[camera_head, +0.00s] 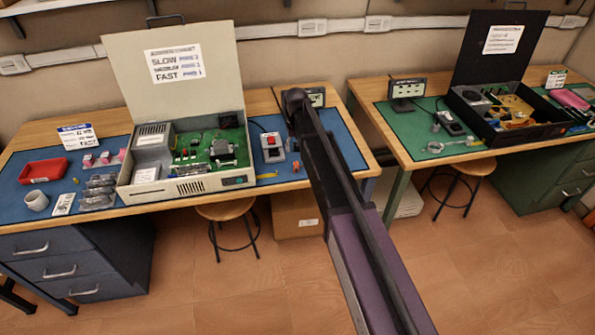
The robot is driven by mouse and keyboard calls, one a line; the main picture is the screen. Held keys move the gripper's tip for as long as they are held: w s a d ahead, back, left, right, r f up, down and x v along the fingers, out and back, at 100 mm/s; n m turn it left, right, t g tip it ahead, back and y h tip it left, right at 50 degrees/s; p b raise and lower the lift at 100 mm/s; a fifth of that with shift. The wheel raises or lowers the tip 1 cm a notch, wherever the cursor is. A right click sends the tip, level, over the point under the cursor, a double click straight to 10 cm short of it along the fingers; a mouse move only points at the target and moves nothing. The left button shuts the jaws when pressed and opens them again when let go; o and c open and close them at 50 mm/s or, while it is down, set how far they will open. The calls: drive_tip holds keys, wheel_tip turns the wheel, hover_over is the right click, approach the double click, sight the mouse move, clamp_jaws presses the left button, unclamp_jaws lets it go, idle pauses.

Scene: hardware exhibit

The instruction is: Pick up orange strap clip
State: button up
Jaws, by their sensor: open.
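I cannot single out the orange strap clip with certainty. A small orange-red item (296,166) lies near the front edge of the left bench's blue mat, just left of my arm, and is too small to identify. A tiny yellowish item (76,181) lies on the same mat at the left, also unclear. My dark and purple arm reaches up from the bottom right of centre to a rounded dark joint over the left bench. I cannot make out my gripper or its fingers. My arm hides part of the bench's right end.
The left bench's blue mat (100,210) holds an open computer case (190,185), a red tray (43,171), a white cup (36,200) and a red-buttoned box (271,147). The right bench has a black open case (510,122). Stools (226,210) stand below; the floor in front is clear.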

sight(296, 163)
drive_tip(key=shift+f+b, duration=1.5)
drive_tip(key=shift+f, duration=0.35)
drive_tip(key=shift+f, duration=0.1)
drive_tip(key=shift+s+a+f+b, duration=0.1)
drive_tip(key=shift+f+b, duration=1.15)
drive_tip(key=shift+b, duration=0.05)
drive_tip(key=shift+s+f+b, duration=0.1)
drive_tip(key=shift+f+b, duration=1.15)
drive_tip(key=shift+b, duration=0.05)
drive_tip(key=c, duration=0.9)
